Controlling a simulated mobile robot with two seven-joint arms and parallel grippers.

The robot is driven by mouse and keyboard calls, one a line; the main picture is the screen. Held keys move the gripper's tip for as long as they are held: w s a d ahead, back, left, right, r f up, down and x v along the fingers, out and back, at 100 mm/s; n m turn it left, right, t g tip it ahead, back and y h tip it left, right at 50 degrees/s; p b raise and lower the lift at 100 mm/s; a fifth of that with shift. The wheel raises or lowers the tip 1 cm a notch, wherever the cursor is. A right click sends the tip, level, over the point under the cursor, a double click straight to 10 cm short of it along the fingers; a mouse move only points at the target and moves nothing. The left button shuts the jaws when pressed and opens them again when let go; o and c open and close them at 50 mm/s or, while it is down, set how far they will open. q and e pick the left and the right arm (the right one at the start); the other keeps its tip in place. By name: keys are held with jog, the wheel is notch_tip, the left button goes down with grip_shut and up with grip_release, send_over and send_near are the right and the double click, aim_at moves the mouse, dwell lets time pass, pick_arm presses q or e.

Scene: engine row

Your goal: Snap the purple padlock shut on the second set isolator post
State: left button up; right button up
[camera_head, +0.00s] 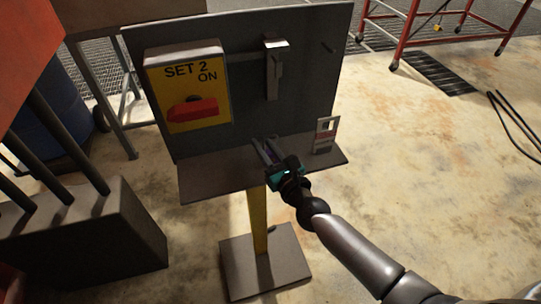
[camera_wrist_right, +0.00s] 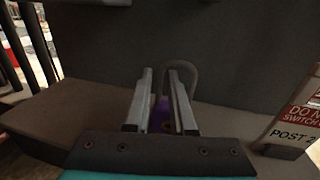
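The second set isolator post has a grey panel (camera_head: 240,110) with a yellow "SET 2 ON" plate (camera_head: 185,72) and a red handle (camera_head: 192,109). A grey upright bracket (camera_head: 272,70) is fixed on the panel. My right gripper (camera_head: 265,145) is over the shelf below the panel, its fingers apart. In the right wrist view the purple padlock (camera_wrist_right: 161,115) shows between the fingers, mostly hidden. A grey shackle loop (camera_wrist_right: 183,63) stands up beyond them, partly behind the right finger. Contact between fingers and padlock is not clear. My left gripper is out of view.
A red and white tag (camera_head: 325,136) reading "DO NOT SWITCH", "POST 2" stands on the shelf (camera_head: 215,181) right of the gripper. A dark box with bars (camera_head: 85,245) is at the left. A red frame (camera_head: 440,35) stands behind at right. The floor at right is largely clear.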

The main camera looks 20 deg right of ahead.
grip_shut()
dwell(1.4)
